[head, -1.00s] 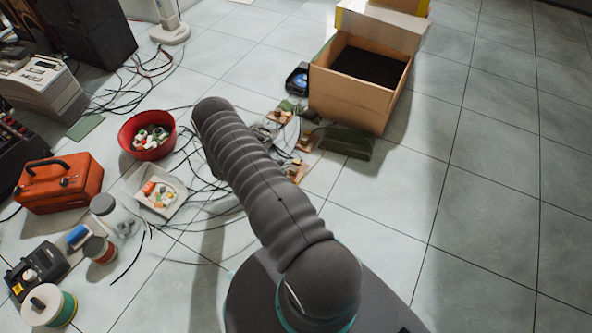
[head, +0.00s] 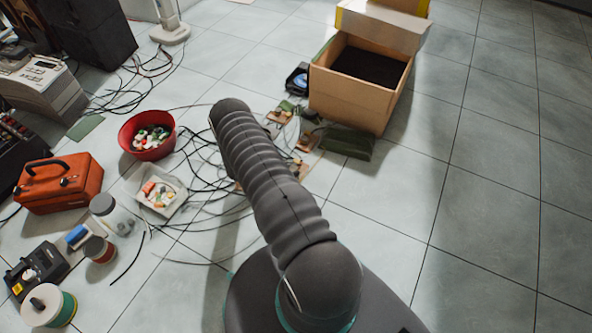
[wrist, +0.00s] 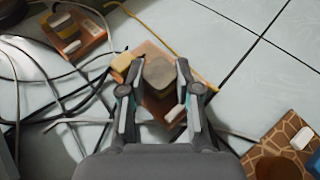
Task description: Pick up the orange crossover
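In the wrist view, an orange-brown crossover board (wrist: 205,88) lies on the floor below my gripper (wrist: 160,88). It carries a grey round part, a yellow block and a small white part. My gripper is open, with one finger on each side of the grey part. A gap seems to show on both sides; I cannot tell how high the fingertips are. Another orange crossover board (wrist: 75,38), with light blocks on it, lies at the upper left. A brown patterned board (wrist: 285,150) lies at the lower right. In the head view my arm hides the gripper.
Loose black and grey cables lie around the boards. In the head view, a cardboard box (head: 345,97) and a dark green object (head: 346,141) stand beyond them. A red bowl (head: 148,152) and white tray (head: 140,187) are to the left. The floor at right is clear.

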